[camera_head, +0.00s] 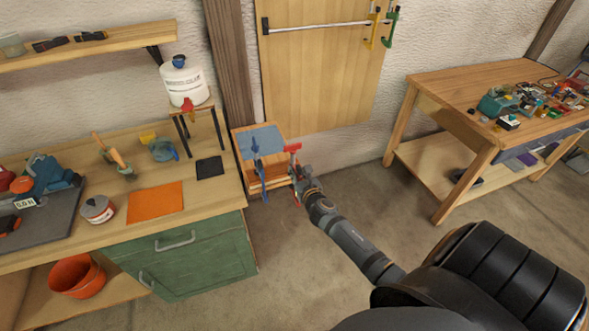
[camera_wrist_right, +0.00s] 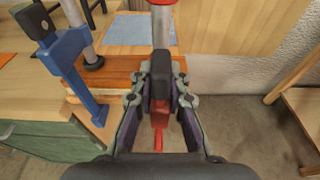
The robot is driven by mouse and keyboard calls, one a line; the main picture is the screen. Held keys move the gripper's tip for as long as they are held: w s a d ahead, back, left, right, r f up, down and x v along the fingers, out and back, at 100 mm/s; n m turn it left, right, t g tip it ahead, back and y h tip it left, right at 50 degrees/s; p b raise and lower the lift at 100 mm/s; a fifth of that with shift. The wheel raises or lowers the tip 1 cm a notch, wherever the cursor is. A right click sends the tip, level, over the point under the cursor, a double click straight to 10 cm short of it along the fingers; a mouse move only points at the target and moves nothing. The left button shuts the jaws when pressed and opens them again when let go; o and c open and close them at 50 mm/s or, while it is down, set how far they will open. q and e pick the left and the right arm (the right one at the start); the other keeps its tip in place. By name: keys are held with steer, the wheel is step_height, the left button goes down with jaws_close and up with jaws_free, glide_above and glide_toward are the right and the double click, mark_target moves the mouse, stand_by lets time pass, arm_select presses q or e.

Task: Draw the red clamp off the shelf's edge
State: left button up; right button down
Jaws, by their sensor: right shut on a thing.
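The red clamp (camera_head: 293,148) is at the right side of the small wooden shelf (camera_head: 267,186), beside the bench. In the right wrist view its red lower part (camera_wrist_right: 158,118) sits between my fingers, and its grey bar and red top rise above them. My right gripper (camera_head: 299,176) is shut on the red clamp; it fills the middle of the right wrist view (camera_wrist_right: 160,95). The shelf's wooden edge (camera_wrist_right: 118,68) is just behind the fingers. Whether the clamp still touches that edge is hidden by the gripper. My left gripper is not in view.
A blue clamp (camera_head: 257,165) stands on the shelf's front edge, left of the red one; it also shows in the right wrist view (camera_wrist_right: 68,70). A blue sheet (camera_head: 261,140) lies on the shelf. The workbench (camera_head: 225,190) is left; open floor (camera_head: 345,200) lies right.

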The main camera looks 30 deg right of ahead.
steer(key=shift+f+v, duration=0.2)
steer(key=shift+v, duration=1)
steer(key=shift+f+v, duration=0.2)
steer(key=shift+v, duration=1)
steer(key=shift+s, duration=0.1)
steer(key=s+r+p, duration=0.1)
steer(key=s+r, duration=0.1)
steer(key=s+a+r+p, duration=0.1)
steer(key=s+r+p, duration=0.1)
steer(key=shift+w, duration=0.1)
